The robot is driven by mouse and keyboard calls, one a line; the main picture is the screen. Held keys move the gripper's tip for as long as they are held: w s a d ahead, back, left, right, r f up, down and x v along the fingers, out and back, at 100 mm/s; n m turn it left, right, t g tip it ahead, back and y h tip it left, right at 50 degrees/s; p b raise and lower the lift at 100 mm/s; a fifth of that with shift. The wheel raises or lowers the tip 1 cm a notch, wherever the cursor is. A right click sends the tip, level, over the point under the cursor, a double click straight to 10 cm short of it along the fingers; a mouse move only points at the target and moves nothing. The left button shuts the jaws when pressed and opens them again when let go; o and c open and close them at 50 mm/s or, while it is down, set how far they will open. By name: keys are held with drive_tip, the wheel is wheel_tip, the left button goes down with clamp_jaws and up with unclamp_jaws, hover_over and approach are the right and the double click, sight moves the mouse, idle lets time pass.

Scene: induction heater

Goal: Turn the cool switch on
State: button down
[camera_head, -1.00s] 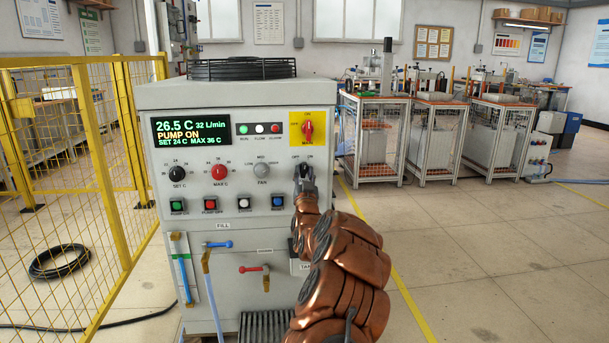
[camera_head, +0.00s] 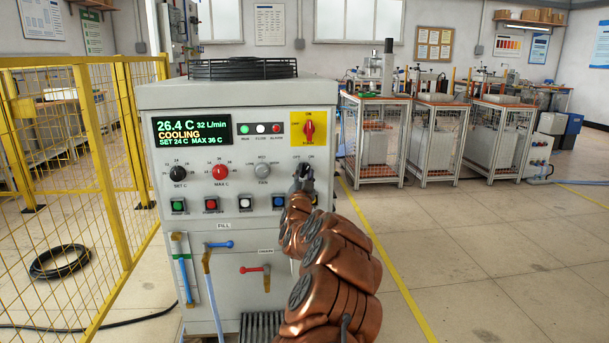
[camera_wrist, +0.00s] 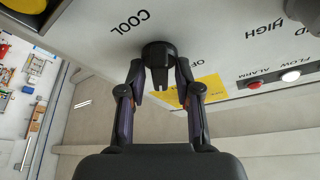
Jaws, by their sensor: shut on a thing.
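The cool switch (camera_wrist: 158,52) is a black knob on the pale panel, below the printed word COOL in the wrist view. My gripper (camera_wrist: 159,75) is shut on it, with one finger on each side. In the head view my gripper (camera_head: 303,178) is at the panel's right side, just under the OFF and ON marks, and hides most of the switch. The display (camera_head: 192,131) reads 26.4 C, 32 L/min, COOLING, SET 24 C, MAX 36 C.
A red main switch on a yellow plate (camera_head: 296,121) is just above my gripper. A row of push buttons (camera_head: 245,203) and knobs (camera_head: 220,172) is to the left. A yellow mesh fence (camera_head: 75,190) stands left of the cabinet.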

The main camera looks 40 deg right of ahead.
sight(305, 173)
drive_tip(key=shift+r, duration=0.2)
drive_tip(key=c, duration=1.2)
unclamp_jaws()
drive_tip(key=shift+o, duration=0.4)
drive_tip(key=shift+f, duration=0.1)
drive_tip(key=shift+f, duration=0.1)
drive_tip(key=shift+v, duration=2.55)
drive_tip(key=v, duration=0.6)
drive_tip(key=shift+s+a, duration=0.25)
drive_tip(key=shift+a, duration=0.05)
drive_tip(key=shift+f, duration=0.1)
